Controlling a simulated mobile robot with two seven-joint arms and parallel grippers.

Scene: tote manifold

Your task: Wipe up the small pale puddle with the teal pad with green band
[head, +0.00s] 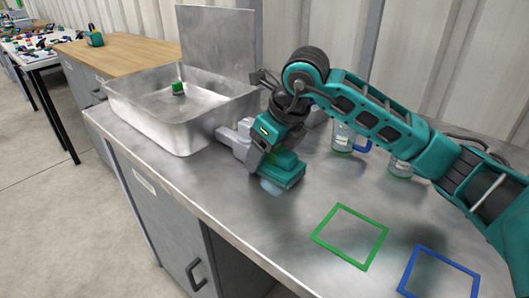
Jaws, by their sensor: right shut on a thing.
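My right gripper (262,150) is shut on the teal pad with green band (287,172), low over the metal counter. The green band shows on top of the pad, partly covered by the gripper. The small pale puddle (270,187) shows as a light patch at the pad's lower left edge; the pad seems to cover part of it. I cannot tell whether the pad presses on the counter. My left gripper is not in view.
A metal sink tub (180,142) holds a small green-topped object (178,88). Behind my right arm stand a blue-handled glass mug (342,138) and another glass (400,168). A green square frame (330,245) and a blue one (440,258) mark the counter at front right.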

